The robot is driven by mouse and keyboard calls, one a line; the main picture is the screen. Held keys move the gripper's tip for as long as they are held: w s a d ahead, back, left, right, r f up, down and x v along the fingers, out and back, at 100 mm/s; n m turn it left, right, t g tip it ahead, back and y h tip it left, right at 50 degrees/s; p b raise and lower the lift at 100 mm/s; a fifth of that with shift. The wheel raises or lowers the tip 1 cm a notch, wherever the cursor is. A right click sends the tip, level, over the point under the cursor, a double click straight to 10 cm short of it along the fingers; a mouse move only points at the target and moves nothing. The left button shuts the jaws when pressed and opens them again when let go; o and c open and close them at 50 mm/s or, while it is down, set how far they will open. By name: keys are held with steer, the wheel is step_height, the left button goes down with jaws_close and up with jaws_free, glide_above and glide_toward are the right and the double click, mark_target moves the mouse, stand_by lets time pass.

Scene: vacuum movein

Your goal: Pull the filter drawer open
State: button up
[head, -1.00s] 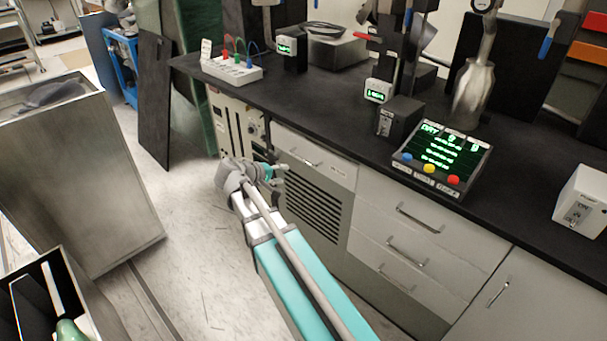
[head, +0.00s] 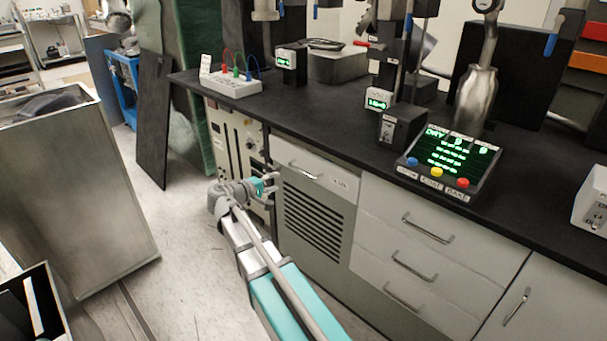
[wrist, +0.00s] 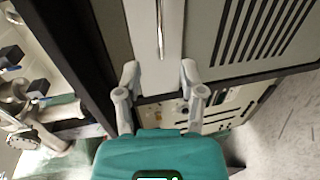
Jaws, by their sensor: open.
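The filter drawer (head: 325,186) is the pale top drawer front above a vented panel, and it looks shut. Its metal bar handle (head: 304,171) is on the front. In the wrist view the handle (wrist: 160,32) runs upright at the top middle, on the pale drawer front (wrist: 144,60). My gripper (head: 272,186) is in front of the cabinet's left side, left of and a little below the handle in the head view. In the wrist view my gripper (wrist: 160,70) is open and empty. Its two fingers are apart, with the handle's near end just beyond them, between their lines.
The black countertop (head: 290,124) overhangs the drawer. A vented panel (head: 312,222) is below it, and several handled drawers (head: 425,245) stand to the right. An instrument panel (head: 236,145) is on the left.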

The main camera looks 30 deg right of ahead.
mark_target(304, 172)
steer(key=shift+d, duration=0.1)
steer(key=shift+b+x, duration=1.4)
steer(key=shift+x, duration=5.4)
jaws_close()
